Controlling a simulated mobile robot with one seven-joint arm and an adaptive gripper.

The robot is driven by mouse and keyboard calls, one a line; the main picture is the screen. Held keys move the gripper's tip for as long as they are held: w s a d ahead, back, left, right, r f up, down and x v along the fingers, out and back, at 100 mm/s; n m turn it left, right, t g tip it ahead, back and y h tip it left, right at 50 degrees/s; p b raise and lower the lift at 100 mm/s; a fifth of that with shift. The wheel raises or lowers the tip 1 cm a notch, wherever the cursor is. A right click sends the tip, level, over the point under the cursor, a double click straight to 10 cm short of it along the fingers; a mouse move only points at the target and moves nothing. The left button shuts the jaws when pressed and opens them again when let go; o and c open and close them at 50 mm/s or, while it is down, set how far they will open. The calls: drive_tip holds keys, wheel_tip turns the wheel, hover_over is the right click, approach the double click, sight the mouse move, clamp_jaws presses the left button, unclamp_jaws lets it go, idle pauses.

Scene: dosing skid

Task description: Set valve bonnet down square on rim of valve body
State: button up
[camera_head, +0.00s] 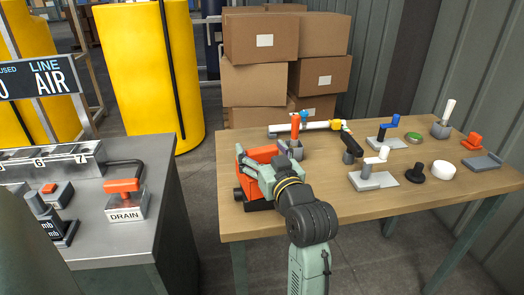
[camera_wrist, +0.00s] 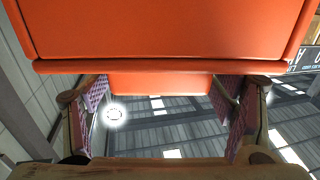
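The orange valve bonnet (camera_head: 262,153) is a boxy piece at the left end of the wooden table. In the wrist view the bonnet (camera_wrist: 170,30) fills the top of the picture, and its narrower part spans between the two finger pads. My gripper (camera_head: 250,172) is shut on it; the wrist view shows both fingers of the gripper (camera_wrist: 160,98), one at each side. Below the bonnet is an orange and black piece (camera_head: 256,204), apparently the valve body, low on the table and largely hidden by my gripper. I cannot tell whether bonnet and rim touch.
A grey fitting with an orange handle (camera_head: 295,127) stands close to the right of the bonnet. Several lever fittings, a black knob (camera_head: 415,171) and a white cup (camera_head: 444,170) occupy the table's right side. The metal bench (camera_head: 150,235) stands left across a gap.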

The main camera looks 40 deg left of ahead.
drive_tip(key=c, duration=1)
drive_tip(key=shift+f, duration=0.2)
drive_tip(key=shift+c, duration=0.2)
drive_tip(key=o, duration=1.4)
